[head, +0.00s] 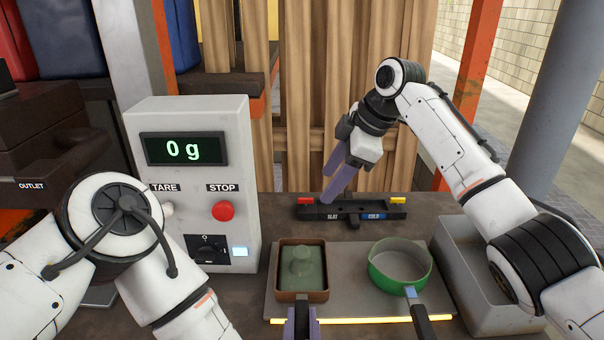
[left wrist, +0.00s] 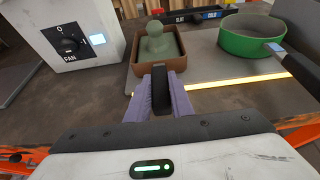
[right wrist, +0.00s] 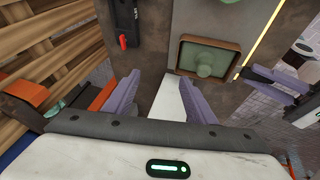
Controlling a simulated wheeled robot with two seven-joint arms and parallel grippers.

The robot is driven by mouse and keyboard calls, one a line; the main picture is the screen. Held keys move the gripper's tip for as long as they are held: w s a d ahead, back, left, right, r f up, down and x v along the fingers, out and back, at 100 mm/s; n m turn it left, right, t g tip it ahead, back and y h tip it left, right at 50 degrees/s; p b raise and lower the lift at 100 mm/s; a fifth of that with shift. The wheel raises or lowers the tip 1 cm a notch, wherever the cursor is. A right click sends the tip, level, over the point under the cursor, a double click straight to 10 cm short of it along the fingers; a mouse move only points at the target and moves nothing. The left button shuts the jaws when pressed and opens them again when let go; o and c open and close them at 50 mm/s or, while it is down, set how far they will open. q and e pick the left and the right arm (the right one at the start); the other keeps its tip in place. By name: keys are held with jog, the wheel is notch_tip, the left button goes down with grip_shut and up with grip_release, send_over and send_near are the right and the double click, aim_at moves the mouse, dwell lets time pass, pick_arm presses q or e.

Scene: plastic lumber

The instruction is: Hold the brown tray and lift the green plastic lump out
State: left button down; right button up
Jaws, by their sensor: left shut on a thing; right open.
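The brown tray (head: 279,288) sits upright on a grey plate in the head view. The green plastic lump (head: 302,268), with a knob on top, lies inside it; it also shows in the left wrist view (left wrist: 157,46) and right wrist view (right wrist: 205,64). My left gripper (head: 302,322) is at the tray's near side, its purple fingers (left wrist: 160,85) shut on the tray's dark handle (left wrist: 161,98). My right gripper (head: 332,187) is open and empty, up behind the tray; its spread fingers (right wrist: 159,82) show in the right wrist view.
A green pan (head: 372,270) with a dark handle stands right of the tray on the grey plate (head: 345,300), which has a glowing front strip. A dark bar (head: 350,211) with red and yellow ends lies behind. A box reading 0 g (head: 195,115) stands left, a grey bin (head: 455,265) right.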

aim_at(301, 249)
jog(key=s+a+f+n+g+h, duration=0.2)
jog(key=s+a+n+h, duration=0.5)
jog(key=n, duration=0.3)
jog(key=shift+y, duration=0.7)
jog(key=f, duration=0.7)
jog(key=d+f, duration=0.1)
jog(key=f, duration=0.3)
jog(key=shift+f, duration=0.35)
jog(key=c, duration=1.2)
jog(key=shift+r, duration=4.55)
